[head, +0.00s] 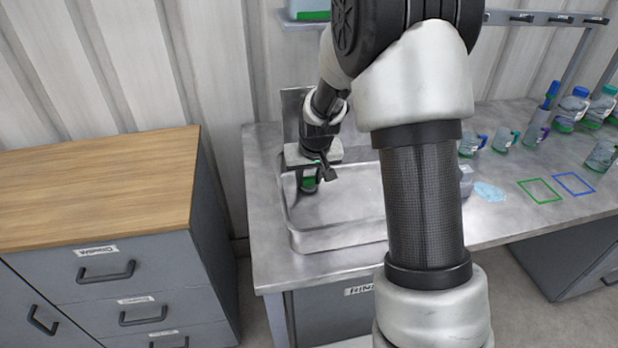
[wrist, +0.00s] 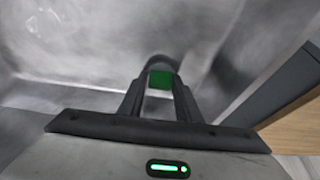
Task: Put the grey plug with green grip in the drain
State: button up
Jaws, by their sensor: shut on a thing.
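My gripper (head: 309,176) reaches down over the left part of the metal sink basin (head: 345,232). It is shut on the grey plug with green grip (wrist: 161,79); the green part shows between the two fingers in the wrist view, with a dark rounded edge beyond it. The drain cannot be made out in either view.
A wood-topped drawer cabinet (head: 95,185) stands left of the sink counter. On the counter to the right are several mugs and bottles, a light blue patch (head: 489,191), a green square outline (head: 540,191) and a blue one (head: 574,184). A wall stands behind.

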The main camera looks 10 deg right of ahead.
jog(key=shift+f, duration=0.25)
jog(key=o, duration=1)
jog(key=shift+r, duration=0.1)
